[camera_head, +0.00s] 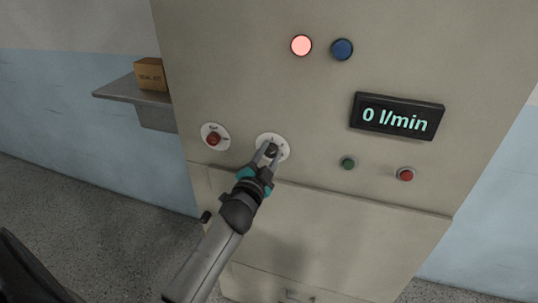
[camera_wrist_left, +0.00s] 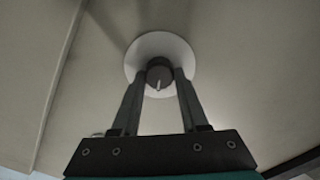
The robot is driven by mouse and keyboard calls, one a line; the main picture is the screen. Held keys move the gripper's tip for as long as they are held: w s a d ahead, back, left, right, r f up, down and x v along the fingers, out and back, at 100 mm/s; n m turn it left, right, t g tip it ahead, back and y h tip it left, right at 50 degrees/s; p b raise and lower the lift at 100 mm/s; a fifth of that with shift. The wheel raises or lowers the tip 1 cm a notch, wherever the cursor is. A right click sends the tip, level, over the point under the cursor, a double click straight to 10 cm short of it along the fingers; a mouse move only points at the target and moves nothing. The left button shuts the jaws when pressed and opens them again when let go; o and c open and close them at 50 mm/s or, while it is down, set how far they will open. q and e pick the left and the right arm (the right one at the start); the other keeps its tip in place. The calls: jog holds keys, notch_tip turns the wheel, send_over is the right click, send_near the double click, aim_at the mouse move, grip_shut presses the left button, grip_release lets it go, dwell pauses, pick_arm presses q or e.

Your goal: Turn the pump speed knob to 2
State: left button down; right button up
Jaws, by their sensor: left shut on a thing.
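The pump speed knob (camera_wrist_left: 158,74) is a small dark round knob with a pale pointer line, on a white round dial plate (camera_head: 281,143) on the front of a beige cabinet. My left gripper (camera_head: 269,152) reaches it from below. In the left wrist view its two fingers (camera_wrist_left: 159,82) are on both sides of the knob, shut on it. In that view the pointer line points toward the gripper's palm. The dial's markings are partly hidden by the gripper and too small to read. My right gripper is not in view.
A red knob (camera_head: 213,139) on a white plate sits left of the dial. A display (camera_head: 397,117) reads "0 l/min". Below it are a green button (camera_head: 348,163) and a red button (camera_head: 405,174). A lit red lamp (camera_head: 301,45) and a blue lamp (camera_head: 342,49) are above. A box (camera_head: 151,74) stands on a shelf (camera_head: 118,90).

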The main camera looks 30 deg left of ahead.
pick_arm(q)
jog(key=shift+c, duration=2.1)
grip_release()
jog(key=b+v, duration=0.1)
jog(key=v, duration=1.4)
jog(key=shift+s+b, duration=0.2)
jog(key=shift+b, duration=0.1)
jog(key=shift+a, duration=0.1)
